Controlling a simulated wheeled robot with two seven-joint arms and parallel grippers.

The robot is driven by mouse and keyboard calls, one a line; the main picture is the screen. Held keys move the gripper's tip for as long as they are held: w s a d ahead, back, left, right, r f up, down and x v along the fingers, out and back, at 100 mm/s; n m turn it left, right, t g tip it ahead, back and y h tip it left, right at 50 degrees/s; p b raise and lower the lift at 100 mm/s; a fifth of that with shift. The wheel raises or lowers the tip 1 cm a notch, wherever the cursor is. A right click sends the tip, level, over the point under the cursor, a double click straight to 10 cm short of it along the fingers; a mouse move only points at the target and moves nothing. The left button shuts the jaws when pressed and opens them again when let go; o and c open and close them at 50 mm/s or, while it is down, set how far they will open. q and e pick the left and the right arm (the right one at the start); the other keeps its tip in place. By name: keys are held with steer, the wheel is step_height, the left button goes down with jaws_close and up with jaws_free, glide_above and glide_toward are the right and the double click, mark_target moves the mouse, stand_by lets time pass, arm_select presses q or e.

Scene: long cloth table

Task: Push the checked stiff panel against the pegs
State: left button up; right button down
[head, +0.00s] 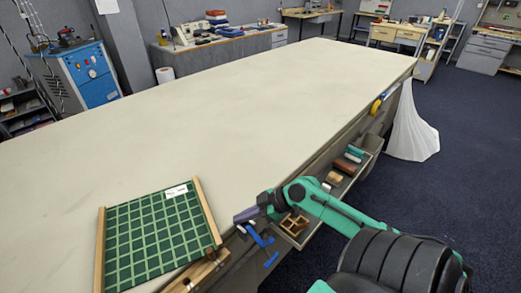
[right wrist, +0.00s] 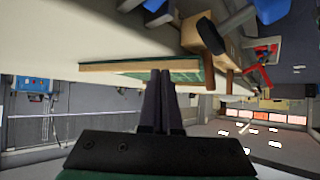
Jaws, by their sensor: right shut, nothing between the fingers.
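The checked stiff panel (head: 150,240) is dark green with light lines and has pale wooden strips along two opposite sides and a white label near its far corner. It lies flat at the near end of the table. Its edge shows in the right wrist view (right wrist: 125,67). Small brown pegs (head: 210,254) stand on a wooden piece at the table's front edge, close to the panel's near right corner. One brown peg also shows in the right wrist view (right wrist: 208,72). My right gripper (head: 238,219) is shut and empty, just right of the panel's right strip. My left gripper is out of view.
The long cream table (head: 260,100) is clear beyond the panel. Blue parts (head: 257,236) hang at its front edge beside my right gripper. An open drawer or tray (head: 292,228) with wooden blocks projects below that edge.

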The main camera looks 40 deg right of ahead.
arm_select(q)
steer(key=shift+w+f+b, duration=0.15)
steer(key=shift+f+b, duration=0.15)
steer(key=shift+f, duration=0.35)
arm_select(e)
steer(key=s+d, duration=0.3)
steer(key=d, duration=0.1)
steer(key=shift+s, duration=0.3)
